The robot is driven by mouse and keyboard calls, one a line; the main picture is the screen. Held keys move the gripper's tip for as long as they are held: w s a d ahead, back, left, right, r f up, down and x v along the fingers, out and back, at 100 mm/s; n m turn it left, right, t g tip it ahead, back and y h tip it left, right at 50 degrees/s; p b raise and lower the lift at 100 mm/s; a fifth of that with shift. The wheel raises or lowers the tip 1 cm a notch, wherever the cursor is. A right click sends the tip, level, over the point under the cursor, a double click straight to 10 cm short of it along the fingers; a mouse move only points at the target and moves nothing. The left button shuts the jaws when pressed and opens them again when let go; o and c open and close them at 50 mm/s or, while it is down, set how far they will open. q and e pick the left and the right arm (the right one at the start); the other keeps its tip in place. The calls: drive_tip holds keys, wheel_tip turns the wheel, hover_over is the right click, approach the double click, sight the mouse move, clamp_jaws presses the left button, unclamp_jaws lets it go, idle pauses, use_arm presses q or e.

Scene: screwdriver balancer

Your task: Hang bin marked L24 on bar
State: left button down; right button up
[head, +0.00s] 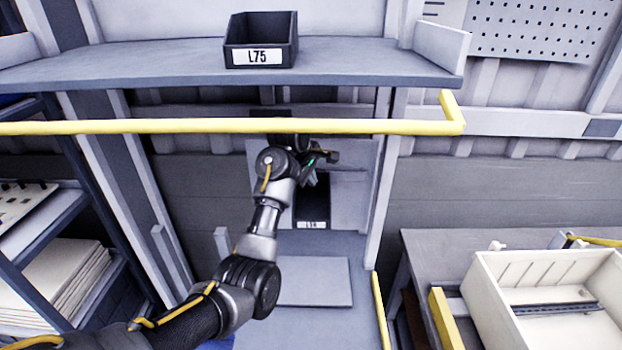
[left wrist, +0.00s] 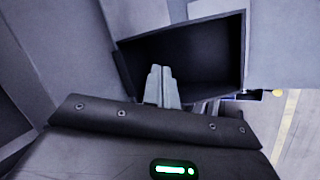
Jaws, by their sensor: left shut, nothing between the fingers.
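A dark bin (head: 314,205) stands below the yellow bar (head: 200,127), in the recess under the upper shelf. Its small white label seems to end in 4; the middle character is too small to read surely. My left gripper (head: 328,157) is above this bin and below the bar's line in the head view. In the left wrist view my left gripper (left wrist: 161,84) shows its two fingers together and empty, in front of the open mouth of a dark bin (left wrist: 215,55). Contact between fingers and bin cannot be told. My right gripper is not in view.
A dark bin marked L75 (head: 260,42) stands on the upper shelf (head: 150,62). The bar runs in front of and below that shelf, with an upturned right end. A cream tray (head: 490,300) sits on the right bench; a rack (head: 60,270) stands at left.

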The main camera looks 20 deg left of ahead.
use_arm(q)
drive_tip(key=shift+f, duration=0.3)
idle(0.7)
drive_tip(key=shift+f, duration=2.05)
idle(0.8)
drive_tip(key=shift+r, duration=0.1)
idle(0.5)
drive_tip(key=shift+r, duration=1.25)
wheel_tip(320, 180, up, 2)
drive_tip(key=shift+r, duration=0.15)
